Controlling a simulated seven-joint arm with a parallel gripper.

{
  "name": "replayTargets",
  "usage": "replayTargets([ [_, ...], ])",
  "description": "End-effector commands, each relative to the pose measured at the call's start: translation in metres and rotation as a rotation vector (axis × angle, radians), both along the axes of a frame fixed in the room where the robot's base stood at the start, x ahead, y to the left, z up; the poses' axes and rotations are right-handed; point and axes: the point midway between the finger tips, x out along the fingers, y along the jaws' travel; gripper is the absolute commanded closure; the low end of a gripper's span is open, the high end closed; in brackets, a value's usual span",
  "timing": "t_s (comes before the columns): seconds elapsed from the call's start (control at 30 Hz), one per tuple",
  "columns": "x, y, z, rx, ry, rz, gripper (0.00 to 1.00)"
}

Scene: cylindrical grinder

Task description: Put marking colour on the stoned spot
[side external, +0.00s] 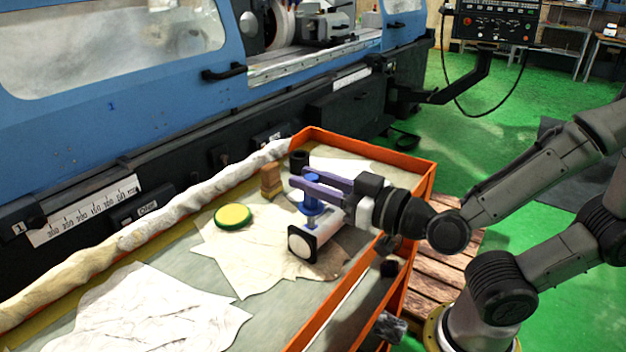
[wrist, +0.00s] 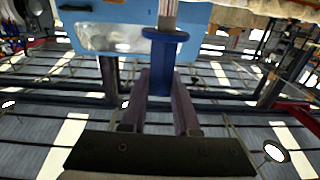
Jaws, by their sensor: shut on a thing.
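My gripper (side external: 302,190) reaches level over the tray from the right, its purple fingers shut on a blue-handled tool (side external: 312,208). The tool has a wide collar and stands roughly upright. In the wrist view, the handle (wrist: 162,78) is between the fingers, and a grey-brown shaft (wrist: 168,12) runs beyond the collar. In the side view, the tool's lower end is just over a white cylindrical part with a black square end (side external: 301,245); I cannot tell whether they touch. A round yellow pad or tin with a green rim (side external: 233,216) lies to the left. No stoned spot can be made out.
The orange-rimmed tray (side external: 427,172) holds pale cloths (side external: 165,315), a brown block (side external: 270,180) and a black cup (side external: 299,160) close behind my fingers. A wrapped roll (side external: 185,205) lies along the far edge, before the blue grinder (side external: 110,105). The tray's surface between the cloths is free.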

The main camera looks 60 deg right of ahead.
Motion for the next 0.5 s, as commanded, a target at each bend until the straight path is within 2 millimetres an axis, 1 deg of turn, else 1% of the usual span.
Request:
replayTargets([
  [0.23, 0.0073, -0.0009, -0.0014, -0.001, 0.004, -0.001, 1.00],
  [0.5, 0.0037, 0.0000, -0.0008, -0.001, 0.004, 0.002, 1.00],
])
